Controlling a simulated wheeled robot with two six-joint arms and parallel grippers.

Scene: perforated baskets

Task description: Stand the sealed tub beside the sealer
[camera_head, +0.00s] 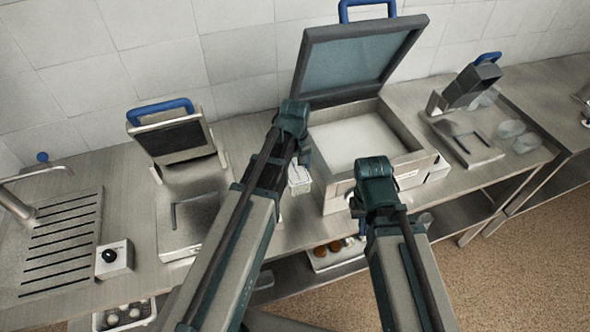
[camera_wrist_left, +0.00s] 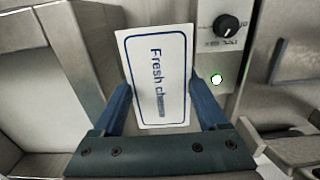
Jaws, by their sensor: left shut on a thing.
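My left gripper (camera_head: 300,162) is shut on the tub (camera_head: 300,181), between the left press-like machine and the large open-lidded machine. In the left wrist view the tub's white "Fresh cheese" label (camera_wrist_left: 158,78) shows between the blue fingers of my left gripper (camera_wrist_left: 166,105). I cannot tell whether the tub touches the counter. The left machine (camera_head: 178,195), with a blue handle, is partly hidden by my left arm. The large machine (camera_head: 430,160) has its lid up and a pale, empty chamber. My right gripper (camera_head: 362,212) is at its front; its fingers are mostly hidden.
A knob panel (camera_wrist_left: 226,30) is close to the tub. A knob box (camera_head: 114,259) and a slatted drainer (camera_head: 62,235) are at left. A third blue-handled machine (camera_head: 465,125) and clear tubs (camera_head: 511,129) are at right. A tray (camera_head: 335,257) sits on the lower shelf.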

